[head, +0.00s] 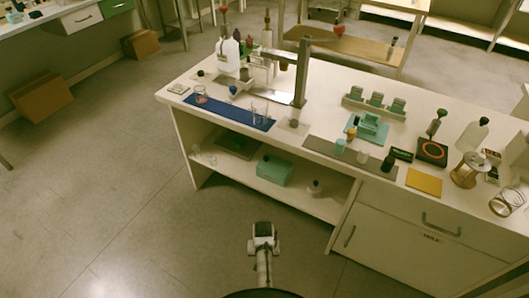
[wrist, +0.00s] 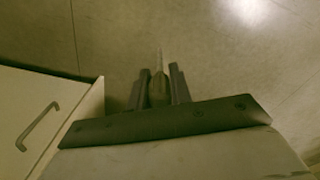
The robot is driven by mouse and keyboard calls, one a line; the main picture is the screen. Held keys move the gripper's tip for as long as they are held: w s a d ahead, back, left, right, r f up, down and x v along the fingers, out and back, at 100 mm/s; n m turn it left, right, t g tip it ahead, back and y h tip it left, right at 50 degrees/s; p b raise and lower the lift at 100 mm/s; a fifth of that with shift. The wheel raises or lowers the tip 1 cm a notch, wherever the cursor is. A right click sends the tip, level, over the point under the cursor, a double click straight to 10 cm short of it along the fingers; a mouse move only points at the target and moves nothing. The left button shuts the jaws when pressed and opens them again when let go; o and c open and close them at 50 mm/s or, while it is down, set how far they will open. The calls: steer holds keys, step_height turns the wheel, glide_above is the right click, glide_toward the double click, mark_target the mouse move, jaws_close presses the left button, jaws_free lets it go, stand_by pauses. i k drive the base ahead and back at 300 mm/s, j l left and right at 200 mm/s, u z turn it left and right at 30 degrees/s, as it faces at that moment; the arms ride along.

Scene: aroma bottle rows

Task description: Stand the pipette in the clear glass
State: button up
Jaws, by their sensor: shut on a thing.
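My gripper (wrist: 159,72) is shut on a slim olive-brown thing with a pale narrow tip, which looks like the pipette (wrist: 158,90). Its tip points away from the wrist, with bare floor behind it. In the head view my gripper (head: 263,232) is low in front of the bench, apart from it; the pipette cannot be made out there. Clear glass vessels (head: 260,111) stand at the right part of the blue mat (head: 228,112) on the bench top. Another glass (head: 201,95), with a reddish tint, stands at the mat's left part. I cannot tell which is the clear glass.
The bench top (head: 330,108) also carries a post stand (head: 301,72), a white jug (head: 229,55), a teal block (head: 370,126) and a yellow pad (head: 424,181). A teal box (head: 275,170) sits on the shelf below. The floor (head: 130,220) in front is clear.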

mark_target(266, 120)
steer(key=j+z, duration=0.1)
steer(key=z, duration=0.3)
steer(key=i+j+z, duration=0.1)
steer(key=z, duration=0.3)
steer(key=j+z, duration=0.5)
steer(key=j, duration=0.4)
steer(key=j+z, duration=0.1)
steer(key=j, duration=0.5)
steer(key=k+j+z, duration=0.1)
steer(key=j, duration=0.5)
steer(key=k+j+z, duration=0.1)
steer(key=j, duration=0.45)
